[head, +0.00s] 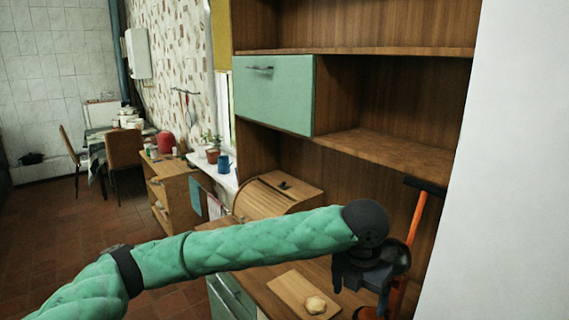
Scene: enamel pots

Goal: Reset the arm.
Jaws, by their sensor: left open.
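My left arm, in a quilted green sleeve, reaches in from the lower left across the front of the wooden cabinet. My left gripper (372,285) is black and hangs at the end of that arm, low at the right, beside a cutting board. It is open and I see nothing held in it; its fingertips are partly hidden or cut off. My right arm and right gripper are not in view.
A cutting board (287,291) with a small bread roll (315,304) lies on the counter. A slim orange thing with a black top (418,218) stands right behind the gripper. A wooden bread box (262,198) is behind the arm; shelves (395,147) are above.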

